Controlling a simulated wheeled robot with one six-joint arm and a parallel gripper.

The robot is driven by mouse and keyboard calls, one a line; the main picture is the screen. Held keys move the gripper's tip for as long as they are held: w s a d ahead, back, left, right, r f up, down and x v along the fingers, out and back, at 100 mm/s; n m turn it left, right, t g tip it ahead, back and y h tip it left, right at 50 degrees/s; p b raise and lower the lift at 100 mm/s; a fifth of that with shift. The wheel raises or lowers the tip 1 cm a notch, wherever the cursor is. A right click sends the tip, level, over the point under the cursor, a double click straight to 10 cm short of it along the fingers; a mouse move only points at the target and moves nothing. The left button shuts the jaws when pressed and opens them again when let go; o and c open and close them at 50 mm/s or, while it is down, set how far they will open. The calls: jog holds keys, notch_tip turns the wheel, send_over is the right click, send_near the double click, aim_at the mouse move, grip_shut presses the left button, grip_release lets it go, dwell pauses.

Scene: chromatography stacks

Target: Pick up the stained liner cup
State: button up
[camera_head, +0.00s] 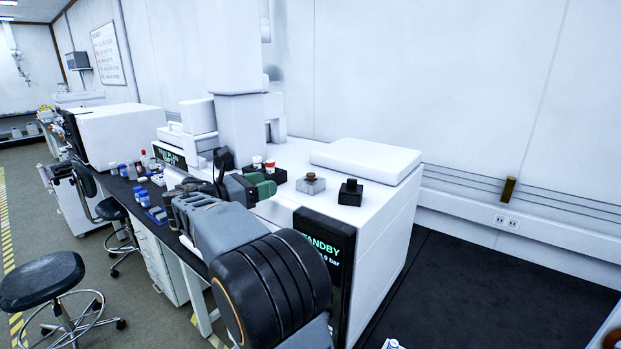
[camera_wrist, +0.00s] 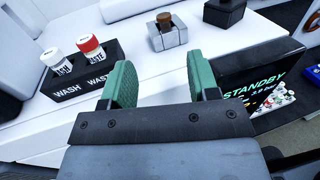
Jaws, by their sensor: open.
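A small brown cup (camera_wrist: 165,21), which looks like the stained liner cup, stands upright in a grey metal block (camera_wrist: 168,41) at the top middle of the wrist view. In the head view the brown cup (camera_head: 311,176) and its block (camera_head: 311,187) sit on the white instrument top. My gripper (camera_wrist: 162,78) is open, with two green-padded fingers and nothing between them. The cup lies beyond the fingertips, roughly in line with the gap, and is not touched. In the head view my gripper (camera_head: 252,186) is left of the block.
A black WASTE rack (camera_wrist: 84,79) holds a white-capped vial (camera_wrist: 54,60) and a red-capped vial (camera_wrist: 90,47) left of my fingers. A black block (camera_wrist: 224,12) stands right of the cup. A STANDBY display (camera_head: 325,250) faces the front. White instrument top (camera_head: 370,220) is bare around the blocks.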

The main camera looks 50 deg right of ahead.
aim_at(305, 181)
jog(key=d, duration=0.4)
jog(key=s+d+p, duration=0.1)
jog(key=d, duration=0.1)
jog(key=shift+s+d+r, duration=0.1)
jog(key=shift+d, duration=0.25)
jog(key=shift+s+d+f+p, duration=0.1)
jog(key=shift+s+d+p, duration=0.2)
jog(key=shift+d, duration=0.65)
jog(key=shift+s+d+f+p, duration=0.15)
jog(key=shift+d+p, duration=0.1)
jog(key=shift+d, duration=0.75)
jog(key=shift+s+d+r+p, duration=0.1)
jog(key=shift+s+d+p, duration=0.2)
jog(key=shift+d, duration=0.65)
jog(key=c, duration=1)
